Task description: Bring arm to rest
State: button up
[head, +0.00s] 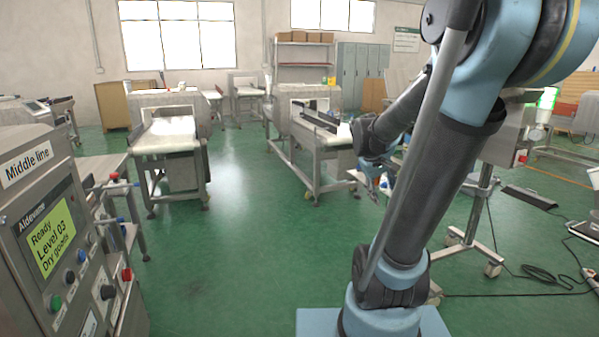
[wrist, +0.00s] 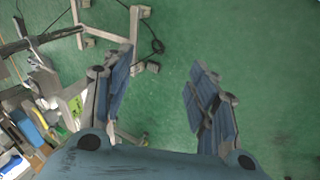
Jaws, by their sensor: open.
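My arm rises on the right of the head view, with the forearm bent back down behind it. My gripper (head: 372,182) is small there and partly hidden by my own arm. In the wrist view my gripper (wrist: 162,88) is open, its two blue-padded fingers wide apart. Nothing is between the fingers; only green floor shows below them.
A control panel (head: 50,240) labelled "Middle line" stands close on the left. Conveyor machines (head: 170,145) stand further back. A wheeled stand (head: 480,215) and a black cable (head: 545,275) are on the right. The middle floor (head: 240,240) is clear.

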jog(key=s+a+f+m+y, duration=0.1)
jog(key=s+a+f, duration=0.3)
jog(key=s, duration=0.5)
jog(key=s+a+f+m+y, duration=0.2)
jog(key=s+a+f+y, duration=0.1)
jog(key=s, duration=0.6)
jog(key=shift+a+f, duration=0.75)
jog(key=shift+a, duration=0.1)
jog(key=shift+w+f, duration=0.2)
jog(key=shift+w, duration=0.3)
